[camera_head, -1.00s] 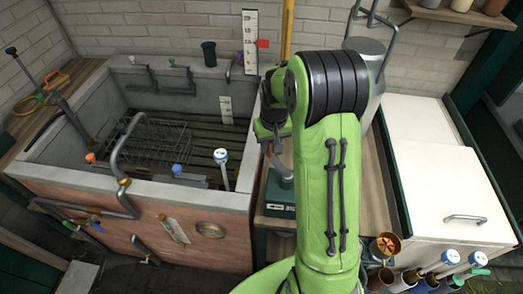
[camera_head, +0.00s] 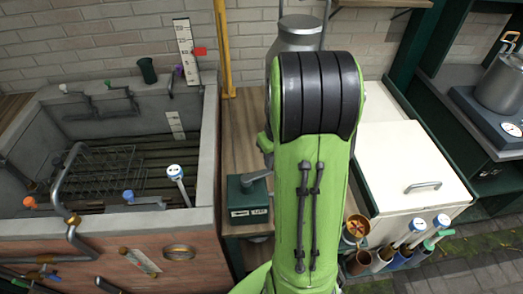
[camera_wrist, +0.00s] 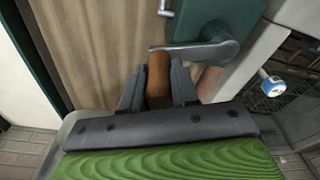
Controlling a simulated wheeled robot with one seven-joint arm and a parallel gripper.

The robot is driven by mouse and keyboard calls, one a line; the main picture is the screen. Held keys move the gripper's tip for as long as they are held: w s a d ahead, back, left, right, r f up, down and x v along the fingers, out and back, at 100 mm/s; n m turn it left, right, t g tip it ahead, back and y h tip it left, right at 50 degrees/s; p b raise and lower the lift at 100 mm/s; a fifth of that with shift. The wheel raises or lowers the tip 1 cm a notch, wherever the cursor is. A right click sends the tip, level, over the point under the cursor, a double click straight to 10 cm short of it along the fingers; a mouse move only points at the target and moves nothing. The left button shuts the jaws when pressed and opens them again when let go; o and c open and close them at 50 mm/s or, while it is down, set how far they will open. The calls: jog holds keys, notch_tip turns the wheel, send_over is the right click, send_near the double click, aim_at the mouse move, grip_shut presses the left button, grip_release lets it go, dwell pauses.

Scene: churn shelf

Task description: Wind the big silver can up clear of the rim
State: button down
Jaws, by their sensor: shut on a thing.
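The big silver can (camera_head: 300,34) shows its lid and shoulder behind my arm in the head view. My arm hides its lower part, so I cannot tell how high it sits. A dark green crank box (camera_head: 247,198) stands on the wooden counter, with a grey metal crank arm (camera_head: 258,175). In the wrist view the box (camera_wrist: 215,20) and crank arm (camera_wrist: 197,49) are at the top. My gripper (camera_wrist: 158,78) is shut on the brown crank handle (camera_wrist: 158,68). The gripper itself is hidden in the head view.
A stone trough (camera_head: 207,140) with a wire rack (camera_head: 105,175) lies left, its rim carrying pipes and blue-topped taps. A white cabinet (camera_head: 410,155) stands right of my arm. A silver pot (camera_head: 503,85) sits on a scale (camera_head: 490,118) at far right. A yellow post (camera_head: 223,50) rises behind the counter.

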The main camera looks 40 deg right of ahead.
jog(key=shift+s+a+f, duration=0.1)
jog(key=shift+s, duration=0.5)
jog(key=c, duration=1)
grip_release()
jog(key=shift+w, duration=0.25)
jog(key=shift+o, duration=1.1)
jog(key=shift+w+r, duration=0.1)
jog(key=shift+r, duration=0.25)
notch_tip(320, 180, up, 15)
jog(key=s+p, duration=0.2)
jog(key=p, duration=0.1)
jog(key=shift+a, duration=0.2)
